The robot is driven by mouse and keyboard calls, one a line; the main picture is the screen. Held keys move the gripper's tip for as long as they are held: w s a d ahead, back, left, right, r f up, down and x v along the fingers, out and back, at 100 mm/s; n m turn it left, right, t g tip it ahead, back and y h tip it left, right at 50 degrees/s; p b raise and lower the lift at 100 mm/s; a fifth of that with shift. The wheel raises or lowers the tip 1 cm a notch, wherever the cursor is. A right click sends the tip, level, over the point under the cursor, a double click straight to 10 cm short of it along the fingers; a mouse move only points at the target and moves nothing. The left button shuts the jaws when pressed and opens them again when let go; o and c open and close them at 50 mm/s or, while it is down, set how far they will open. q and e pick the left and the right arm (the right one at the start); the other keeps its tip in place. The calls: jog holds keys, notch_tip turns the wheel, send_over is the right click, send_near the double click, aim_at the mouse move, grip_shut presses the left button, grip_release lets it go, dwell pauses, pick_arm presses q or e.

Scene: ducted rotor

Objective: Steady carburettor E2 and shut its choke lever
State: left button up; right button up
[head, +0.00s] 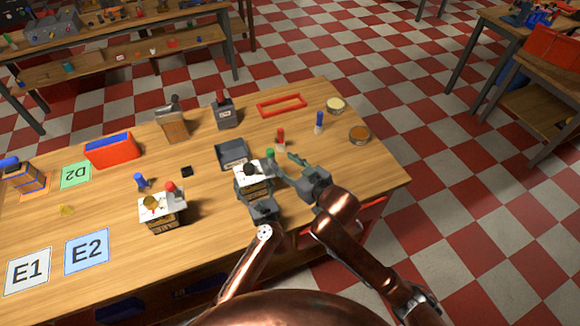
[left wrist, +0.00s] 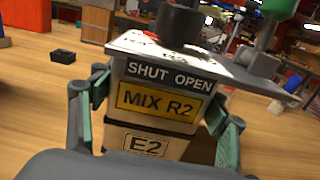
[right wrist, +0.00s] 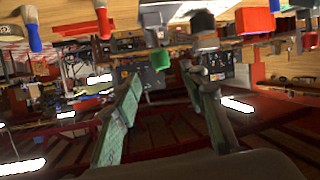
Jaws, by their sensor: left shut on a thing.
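Carburettor E2 (head: 254,188) stands upright on the wooden table. In the left wrist view its E2 label (left wrist: 146,145), yellow MIX R2 plate and SHUT OPEN strip (left wrist: 170,74) face me. My left gripper (head: 264,206) is shut around its body, with finger pads (left wrist: 152,110) on both sides. The choke lever (left wrist: 266,35) with its green knob (head: 270,153) stands at the OPEN side, on the right. My right gripper (head: 293,167) is open and empty to the right of the lever. In the right wrist view the green knob (right wrist: 160,58) shows between and beyond the fingertips.
A second carburettor (head: 162,208) with a red knob stands to the left. A grey tray (head: 233,153) lies behind E2. Red-handled (head: 281,138) and blue-handled (head: 319,122) tools and two round tins (head: 336,104) (head: 359,134) stand behind and right. The front-left table holds flat E1 and E2 cards (head: 87,251).

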jog(key=shift+v, duration=1.35)
pick_arm(q)
jog(key=o, duration=1.5)
